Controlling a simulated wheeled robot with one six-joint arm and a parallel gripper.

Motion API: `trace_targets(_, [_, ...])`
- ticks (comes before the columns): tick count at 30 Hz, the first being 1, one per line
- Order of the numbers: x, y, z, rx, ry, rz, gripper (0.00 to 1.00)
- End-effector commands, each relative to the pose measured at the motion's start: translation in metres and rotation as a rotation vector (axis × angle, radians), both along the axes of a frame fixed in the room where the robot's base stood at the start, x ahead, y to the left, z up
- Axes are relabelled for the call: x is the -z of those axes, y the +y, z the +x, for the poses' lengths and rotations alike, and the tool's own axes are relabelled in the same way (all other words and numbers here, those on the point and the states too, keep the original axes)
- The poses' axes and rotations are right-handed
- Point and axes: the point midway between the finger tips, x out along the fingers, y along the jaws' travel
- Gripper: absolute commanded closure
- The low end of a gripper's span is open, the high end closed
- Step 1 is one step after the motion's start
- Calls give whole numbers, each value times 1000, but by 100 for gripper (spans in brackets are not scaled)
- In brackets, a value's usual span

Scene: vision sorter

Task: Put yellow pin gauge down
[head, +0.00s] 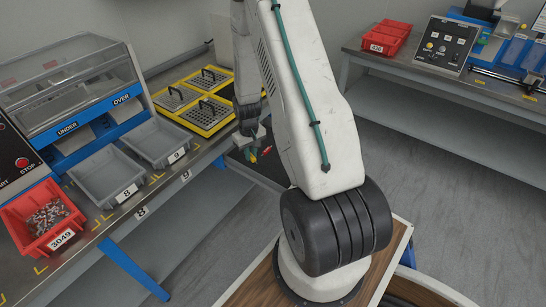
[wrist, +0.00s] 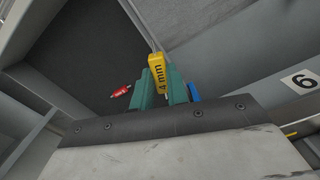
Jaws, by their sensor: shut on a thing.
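My gripper (wrist: 161,82) has green fingers shut on the yellow pin gauge (wrist: 158,62), which is marked "4 mm". The gauge sticks out past the fingertips, with a thin pin at its far end. In the head view my gripper (head: 252,150) hangs over a dark-lined drawer or tray (head: 262,170) at the bench's front edge, and the yellow gauge shows small at its tip. The dark lining also shows in the wrist view (wrist: 75,50). A red pin gauge (wrist: 120,91) lies on it, left of my fingers. I cannot tell the yellow gauge's height above the lining.
A blue piece (wrist: 194,92) shows right of my fingers, partly hidden. Grey bins 8 (head: 107,180) and 9 (head: 158,141), a red bin of small parts (head: 42,217) and yellow-framed trays (head: 195,100) stand on the bench. Grey walls flank the dark lining.

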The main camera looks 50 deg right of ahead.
Motion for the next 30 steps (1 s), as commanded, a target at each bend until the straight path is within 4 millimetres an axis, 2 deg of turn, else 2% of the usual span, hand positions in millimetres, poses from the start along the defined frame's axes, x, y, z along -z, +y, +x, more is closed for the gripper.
trace_targets(1, [13,-25,-16,1,4,2,100])
trace_targets(3, [25,-51,-32,-36,2,1,100])
trace_targets(6, [39,-80,-49,-121,1,1,100])
trace_targets(9, [46,-92,-53,-214,0,0,100])
trace_targets(14, [50,-97,-51,-316,0,0,100])
trace_targets(21, [91,-96,-52,-337,2,3,100])
trace_targets(30, [118,-96,-51,-336,1,2,100])
